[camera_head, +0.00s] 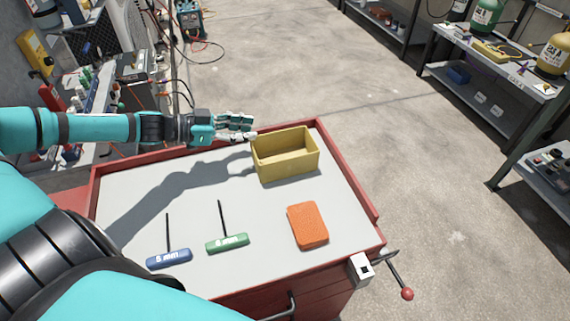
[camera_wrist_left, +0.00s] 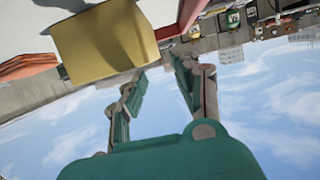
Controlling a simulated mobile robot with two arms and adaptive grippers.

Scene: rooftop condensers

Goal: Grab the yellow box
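The yellow box (camera_head: 290,168) is an open-topped, empty bin standing upright at the back right of the grey cart top (camera_head: 190,205). My left gripper (camera_head: 248,129) reaches in from the left, with its fingertips at the box's upper left corner. In the left wrist view the box (camera_wrist_left: 105,40) lies just beyond the fingertips. That gripper (camera_wrist_left: 160,68) is open, with a clear gap between its fingers and nothing held. I cannot tell whether a finger touches the box wall. My right gripper is not in view.
A red rim (camera_head: 349,180) edges the top. Floor is free to the right.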

